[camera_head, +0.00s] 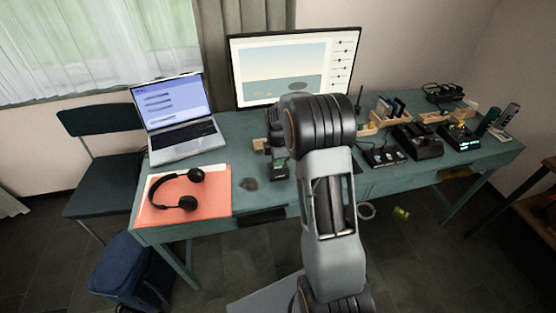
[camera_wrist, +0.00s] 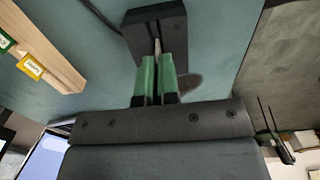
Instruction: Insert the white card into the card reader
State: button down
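In the wrist view, my gripper (camera_wrist: 158,66) has two green fingers close together with a thin pale card (camera_wrist: 157,46) between them. The card is seen nearly edge-on and points at a black box, which looks like the card reader (camera_wrist: 174,27). The card's far edge is at or against the box; I cannot tell whether it is inside a slot. In the head view, a dark part of my gripper (camera_head: 276,143) shows left of my arm, above a small black device with a green patch (camera_head: 279,170). My arm hides much of this area.
A wooden rack (camera_wrist: 45,50) with yellow and green cards lies left in the wrist view. On the table (camera_head: 250,205) are a laptop (camera_head: 183,135), headphones (camera_head: 188,190) on an orange mat (camera_head: 217,192), a monitor (camera_head: 255,65) behind, and several devices at the right.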

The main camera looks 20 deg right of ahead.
jog(key=shift+f+b, duration=0.3)
jog(key=shift+f, duration=0.25)
jog(key=c, duration=1.3)
grip_release()
notch_tip(320, 180, up, 14)
jog(key=shift+f+p, duration=0.1)
jog(key=shift+p, duration=0.25)
